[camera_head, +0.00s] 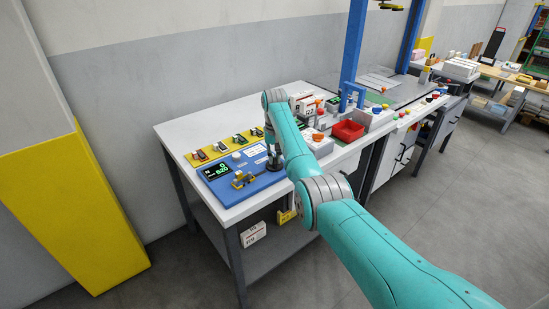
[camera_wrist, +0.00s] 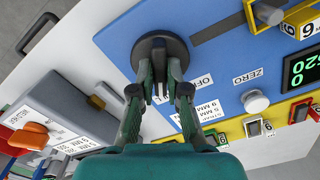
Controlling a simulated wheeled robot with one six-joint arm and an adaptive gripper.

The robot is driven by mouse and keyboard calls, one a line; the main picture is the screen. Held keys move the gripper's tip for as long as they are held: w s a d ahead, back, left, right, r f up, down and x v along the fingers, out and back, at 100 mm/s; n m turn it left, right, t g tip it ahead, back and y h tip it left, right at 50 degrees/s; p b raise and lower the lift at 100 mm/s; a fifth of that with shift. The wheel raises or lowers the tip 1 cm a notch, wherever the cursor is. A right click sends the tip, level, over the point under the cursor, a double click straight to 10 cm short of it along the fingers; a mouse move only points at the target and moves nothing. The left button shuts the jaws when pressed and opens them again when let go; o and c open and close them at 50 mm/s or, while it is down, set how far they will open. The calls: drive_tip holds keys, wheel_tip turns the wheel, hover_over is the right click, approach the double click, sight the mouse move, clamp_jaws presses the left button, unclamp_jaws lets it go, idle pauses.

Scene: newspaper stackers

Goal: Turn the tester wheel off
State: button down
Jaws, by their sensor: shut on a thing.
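The tester wheel (camera_wrist: 160,42) is a dark round knob on the blue tester panel (camera_wrist: 215,60), in the upper middle of the wrist view. My gripper (camera_wrist: 160,82) has its two fingers closed on the wheel's raised grip, one on each side. A white label by the wheel reads OFF, with other lettering partly hidden by the fingers. I cannot tell which mark the wheel points to. In the head view my gripper (camera_head: 273,162) is at the right end of the blue tester (camera_head: 262,183), and my arm hides most of the wheel.
A white ZERO knob (camera_wrist: 255,101) and a green-digit display (camera_wrist: 302,68) are on the panel. A yellow strip with several small pieces (camera_head: 222,150) lies behind the tester. A red bin (camera_head: 348,130) stands to the right. The table's left rear (camera_head: 200,130) is clear.

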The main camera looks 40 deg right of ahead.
sight(275, 159)
drive_tip(key=n, duration=2.3)
drive_tip(key=shift+n, duration=0.4)
drive_tip(key=c, duration=1.2)
unclamp_jaws()
drive_tip(key=shift+o, duration=0.2)
drive_tip(key=shift+r, duration=0.15)
wheel_tip(275, 159, up, 12)
